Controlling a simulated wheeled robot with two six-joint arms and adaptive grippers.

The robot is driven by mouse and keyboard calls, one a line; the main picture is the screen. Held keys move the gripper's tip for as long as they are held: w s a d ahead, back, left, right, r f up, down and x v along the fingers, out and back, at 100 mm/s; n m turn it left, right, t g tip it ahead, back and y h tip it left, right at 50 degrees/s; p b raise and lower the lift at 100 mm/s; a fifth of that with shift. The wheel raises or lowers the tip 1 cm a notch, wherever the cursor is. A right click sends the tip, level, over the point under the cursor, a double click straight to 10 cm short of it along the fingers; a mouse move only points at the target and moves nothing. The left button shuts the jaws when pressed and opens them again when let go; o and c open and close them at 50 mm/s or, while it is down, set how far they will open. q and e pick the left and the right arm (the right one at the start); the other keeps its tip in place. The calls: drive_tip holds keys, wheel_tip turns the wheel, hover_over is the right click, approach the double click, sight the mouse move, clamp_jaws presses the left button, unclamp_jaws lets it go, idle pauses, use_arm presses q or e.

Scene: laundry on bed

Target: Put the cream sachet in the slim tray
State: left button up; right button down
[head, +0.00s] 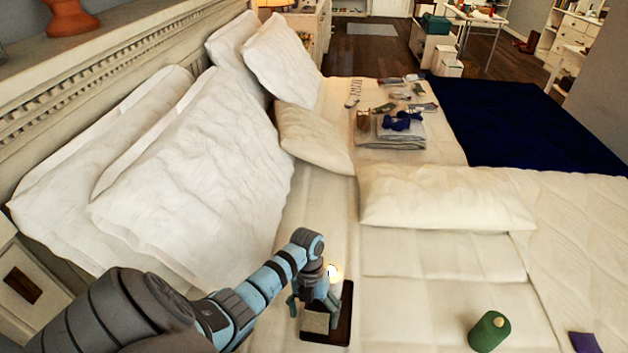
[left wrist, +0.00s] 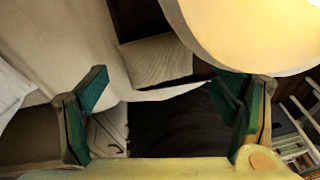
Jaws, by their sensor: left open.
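The cream sachet (head: 315,321) lies on the dark brown slim tray (head: 342,335) at the bottom middle of the head view. It looks to be within the tray's outline, towards the left side. My left gripper (head: 313,304) is just above the sachet, its fingers apart with nothing visibly held. The gripper also shows in the left wrist view (left wrist: 165,112), open, with a cream, ribbed sachet (left wrist: 155,61) beyond the fingers on a dark brown surface. I cannot tell whether the fingers touch it. My right gripper is in neither view.
A glowing cream object (head: 334,272) stands close behind my left gripper and looms large in the wrist view (left wrist: 250,35). A green cylinder (head: 488,332) and a purple item (head: 584,342) lie at right. Pillows (head: 200,180) crowd the left. Bedding between tray and cylinder is clear.

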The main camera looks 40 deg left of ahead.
use_arm(q)
drive_tip(key=p+v, duration=0.1)
drive_tip(key=v, duration=1)
drive_tip(key=shift+a+r+p, duration=0.15)
drive_tip(key=shift+p, duration=0.15)
